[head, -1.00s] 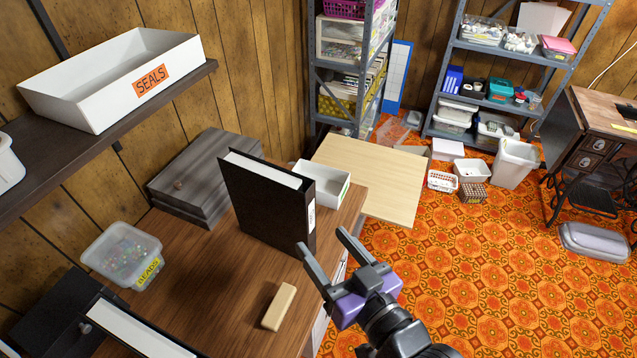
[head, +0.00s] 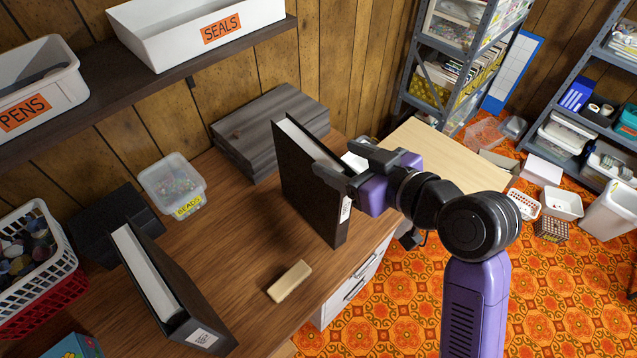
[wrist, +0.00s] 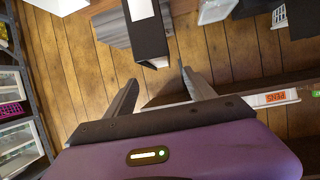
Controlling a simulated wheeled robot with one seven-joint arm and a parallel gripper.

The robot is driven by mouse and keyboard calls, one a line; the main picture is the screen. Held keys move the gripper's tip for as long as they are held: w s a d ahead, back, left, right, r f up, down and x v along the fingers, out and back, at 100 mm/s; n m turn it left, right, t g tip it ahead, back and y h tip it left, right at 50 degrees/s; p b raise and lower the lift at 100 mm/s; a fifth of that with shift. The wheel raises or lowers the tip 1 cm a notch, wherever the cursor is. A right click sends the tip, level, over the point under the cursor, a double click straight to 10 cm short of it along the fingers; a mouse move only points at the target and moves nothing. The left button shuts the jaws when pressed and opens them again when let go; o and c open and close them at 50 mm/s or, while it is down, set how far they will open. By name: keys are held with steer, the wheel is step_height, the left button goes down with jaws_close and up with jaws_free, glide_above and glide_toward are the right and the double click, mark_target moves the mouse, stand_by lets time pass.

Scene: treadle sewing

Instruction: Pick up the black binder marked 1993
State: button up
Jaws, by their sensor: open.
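A black binder (head: 305,192) stands upright on the brown wooden desk top, with a white label low on its spine; I cannot read the label. A second black binder (head: 180,300) stands at the lower left, its spine label too small to read. My gripper (head: 332,158) is open and empty. In the head view, its fingers overlap the upper spine edge of the first binder. In the wrist view, this binder (wrist: 151,42) shows just beyond the open fingertips (wrist: 158,75), roughly between them; I cannot tell whether they touch.
A tan block (head: 290,281) lies in front of the binder. A grey wooden box (head: 268,125) is behind it, partly hidden. A beads tub (head: 172,186) stands to the left. A shelf (head: 180,80) with white bins runs above.

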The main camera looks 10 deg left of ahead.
mark_target(316, 150)
steer(key=shift+p+x, duration=0.95)
steer(key=shift+x, duration=2.85)
steer(key=shift+s+f, duration=0.1)
steer(key=shift+f, duration=0.05)
jaws_close()
